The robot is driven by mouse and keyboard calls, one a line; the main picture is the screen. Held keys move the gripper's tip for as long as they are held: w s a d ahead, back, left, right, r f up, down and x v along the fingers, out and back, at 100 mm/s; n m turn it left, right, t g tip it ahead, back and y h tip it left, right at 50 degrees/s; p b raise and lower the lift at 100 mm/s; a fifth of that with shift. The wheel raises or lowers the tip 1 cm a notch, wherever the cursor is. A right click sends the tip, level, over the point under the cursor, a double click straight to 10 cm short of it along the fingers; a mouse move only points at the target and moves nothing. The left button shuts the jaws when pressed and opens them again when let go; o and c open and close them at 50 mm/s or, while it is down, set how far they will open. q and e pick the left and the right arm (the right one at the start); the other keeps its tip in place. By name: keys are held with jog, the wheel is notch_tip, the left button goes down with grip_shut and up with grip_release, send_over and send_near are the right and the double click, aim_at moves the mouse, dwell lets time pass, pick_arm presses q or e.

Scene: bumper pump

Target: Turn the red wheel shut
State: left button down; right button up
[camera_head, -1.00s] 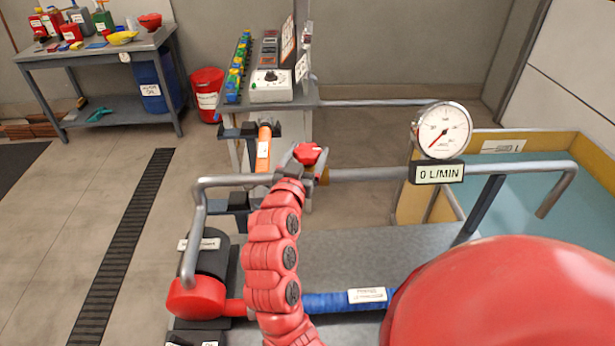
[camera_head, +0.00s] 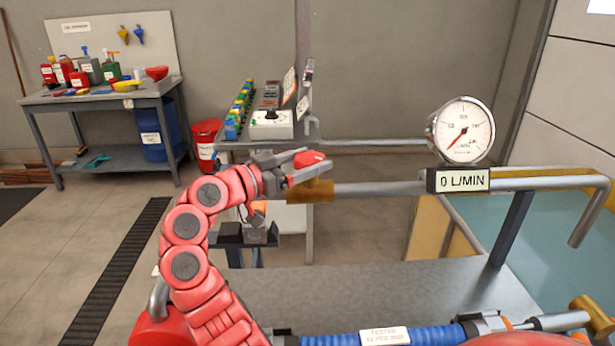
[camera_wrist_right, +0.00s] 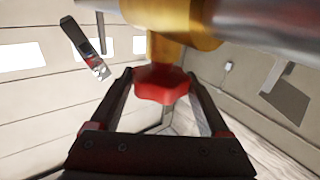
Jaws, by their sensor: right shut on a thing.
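The red wheel (camera_head: 307,159) sits on a brass valve body (camera_head: 312,191) on the grey pipe. My right gripper (camera_head: 293,163) reaches it from the left in the head view and hides part of it. In the right wrist view, the red wheel (camera_wrist_right: 162,84) lies between the two dark fingers of the gripper (camera_wrist_right: 160,95), which is shut on it. The brass stem runs up from the wheel to the pipe (camera_wrist_right: 255,25). The display (camera_head: 462,180) under the round gauge (camera_head: 464,130) reads 0 L/MIN. My left gripper is not in view.
A grey bench top (camera_head: 400,290) is mostly clear in front. A blue hose (camera_head: 435,335) runs along the bottom. A blue-green tank lies at right, a cluttered workbench (camera_head: 110,97) far left.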

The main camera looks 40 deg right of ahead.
jog(key=m+g, duration=0.1)
jog(key=g, duration=0.2)
jog(key=shift+r+m+p, duration=0.1)
jog(key=shift+m+p, duration=0.2)
jog(key=shift+m, duration=0.1)
jog(key=shift+m+g+y+p, duration=0.3)
jog(key=shift+m+g+p, duration=0.5)
jog(key=shift+g, duration=0.5)
jog(key=shift+m+g, duration=0.3)
jog(key=o, duration=1.2)
